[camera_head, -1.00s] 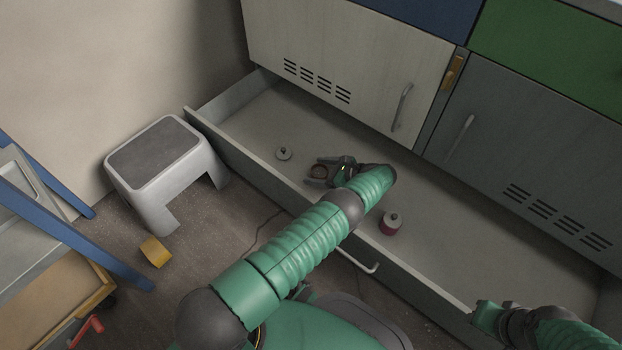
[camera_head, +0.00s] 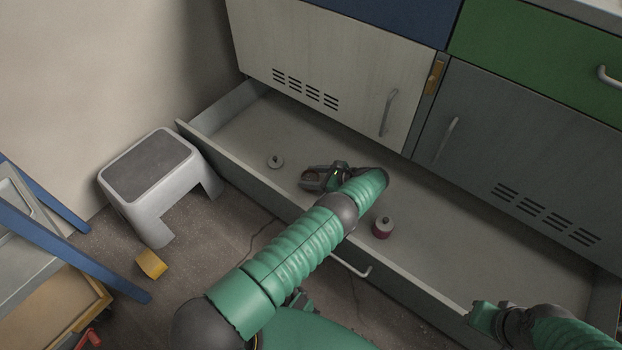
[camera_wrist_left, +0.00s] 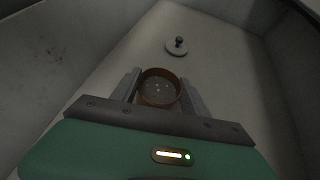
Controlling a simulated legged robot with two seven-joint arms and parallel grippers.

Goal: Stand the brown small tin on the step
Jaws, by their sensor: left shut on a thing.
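The brown small tin (camera_wrist_left: 160,88) is round and open at the top, and stands upright between the fingers of my left gripper (camera_wrist_left: 158,92) in the left wrist view. In the head view my left gripper (camera_head: 313,177) is inside the open drawer, shut on the tin (camera_head: 311,174), which is partly hidden by the fingers. The step (camera_head: 150,165) is a light grey stool with a dark top, standing on the floor left of the drawer. Its top is bare. My right gripper (camera_head: 484,317) is at the lower right, over the drawer's front edge; its fingertips are unclear.
The open drawer (camera_head: 232,163) also holds a small grey knobbed disc (camera_head: 275,161) and a dark red knobbed tin (camera_head: 382,228). A yellow block (camera_head: 151,264) lies on the floor before the step. A blue-framed cart (camera_head: 75,240) stands at the left.

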